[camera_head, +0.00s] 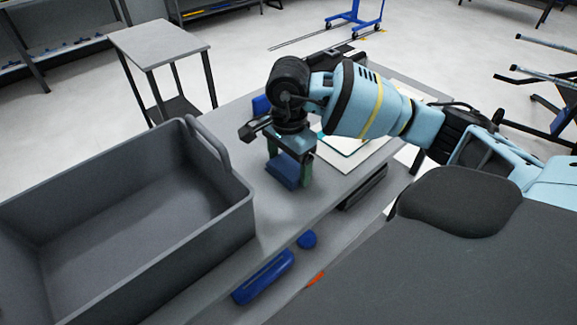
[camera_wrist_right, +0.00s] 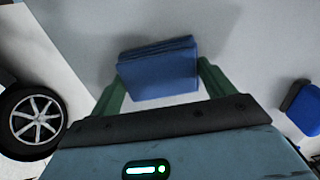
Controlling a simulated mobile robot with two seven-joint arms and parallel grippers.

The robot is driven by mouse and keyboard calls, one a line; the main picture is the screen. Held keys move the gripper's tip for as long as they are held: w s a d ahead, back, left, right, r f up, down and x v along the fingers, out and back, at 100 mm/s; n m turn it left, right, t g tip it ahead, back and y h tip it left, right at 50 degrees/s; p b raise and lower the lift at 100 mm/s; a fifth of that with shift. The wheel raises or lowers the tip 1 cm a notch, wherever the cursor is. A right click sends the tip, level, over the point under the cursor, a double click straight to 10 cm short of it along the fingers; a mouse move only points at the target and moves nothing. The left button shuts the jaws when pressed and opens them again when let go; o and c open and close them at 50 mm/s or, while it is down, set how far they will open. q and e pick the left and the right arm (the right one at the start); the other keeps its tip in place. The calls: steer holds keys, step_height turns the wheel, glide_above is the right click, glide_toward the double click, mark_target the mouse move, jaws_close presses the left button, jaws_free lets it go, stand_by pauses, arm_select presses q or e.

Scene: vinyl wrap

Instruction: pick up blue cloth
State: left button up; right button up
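The blue cloth (camera_head: 283,171) is a small folded block near the front edge of the grey table. My right gripper (camera_head: 290,166) points down over it, with its green fingers spread on either side of the cloth. In the right wrist view, the cloth (camera_wrist_right: 158,70) lies between the two fingertips (camera_wrist_right: 161,80), very close to both; firm contact cannot be made out. My left gripper is out of view.
A large empty grey bin (camera_head: 221,186) stands at the left. White sheets (camera_head: 352,149) lie on the table behind my right arm. Another blue object (camera_head: 262,105) is at the table's far side. Blue items (camera_head: 264,277) sit on the lower shelf. The wrist view shows a spoked wheel (camera_wrist_right: 37,121).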

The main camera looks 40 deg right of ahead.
mark_target(288, 165)
steer(key=shift+c, duration=0.3)
step_height(288, 165, up, 10)
stand_by(0.4)
